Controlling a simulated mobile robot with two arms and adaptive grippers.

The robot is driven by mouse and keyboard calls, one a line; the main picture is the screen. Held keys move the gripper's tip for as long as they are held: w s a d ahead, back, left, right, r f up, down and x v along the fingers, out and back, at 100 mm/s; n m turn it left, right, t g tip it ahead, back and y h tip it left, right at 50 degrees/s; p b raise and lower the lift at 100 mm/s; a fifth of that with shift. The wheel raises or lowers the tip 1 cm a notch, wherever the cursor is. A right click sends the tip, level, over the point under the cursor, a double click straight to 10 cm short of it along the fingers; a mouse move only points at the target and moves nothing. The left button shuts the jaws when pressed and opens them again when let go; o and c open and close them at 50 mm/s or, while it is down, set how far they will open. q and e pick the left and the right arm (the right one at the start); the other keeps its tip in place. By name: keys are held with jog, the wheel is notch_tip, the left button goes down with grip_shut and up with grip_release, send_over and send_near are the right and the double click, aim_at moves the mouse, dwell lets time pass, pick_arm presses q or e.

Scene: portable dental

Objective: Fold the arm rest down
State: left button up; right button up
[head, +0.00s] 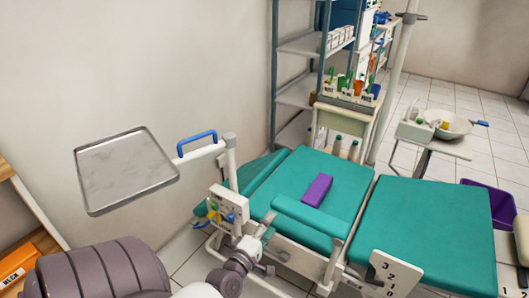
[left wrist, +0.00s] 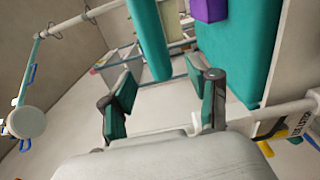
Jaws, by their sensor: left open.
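The arm rest (head: 312,216) is a long teal padded bar along the near side of the teal dental chair (head: 415,225). It lies lengthwise, roughly level, with a pale support (head: 333,266) below its right end. In the left wrist view the arm rest (left wrist: 150,38) shows as a teal bar ahead, its end between the lines of the two fingers. My left gripper (head: 269,250) is near the left end of the arm rest, on the near side of the chair. Its fingers (left wrist: 166,98) are apart with nothing between them. My right gripper is not in view.
A metal tray (head: 126,170) on a pole with a blue handle (head: 197,142) stands to the left. A control unit (head: 228,207) is close to my left gripper. A sink (head: 449,124) stands behind right.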

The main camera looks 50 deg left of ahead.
pick_arm(q)
jog(key=v, duration=0.3)
dwell(0.5)
jog(key=s+d+f+m+g+h+p, duration=0.1)
jog(key=s+d+f+m+g, duration=0.2)
jog(key=f, duration=0.5)
jog(key=s+d+f+m+g+h+p, duration=0.1)
jog(key=s+d+f+m+g, duration=0.2)
jog(key=f, duration=0.4)
jog(key=s+d+f+m+g+h+p, duration=0.1)
jog(key=s+d+f+m+h, duration=0.1)
jog(key=f+m, duration=0.45)
jog(key=s+d+f+m+g+p, duration=0.1)
jog(key=s+d+f+m+g, duration=0.1)
jog(key=s+f, duration=0.3)
jog(key=s+d+f+m+g+p, duration=0.1)
jog(key=s+f+m+g, duration=0.3)
jog(key=s, duration=0.8)
jog(key=s+d+f+m+g+p, duration=0.1)
jog(key=s+d+f+m+g, duration=0.2)
jog(key=s+f, duration=0.4)
jog(key=shift+s+d+m, duration=0.6)
jog(key=shift+s+m, duration=0.2)
jog(key=shift+m, duration=0.25)
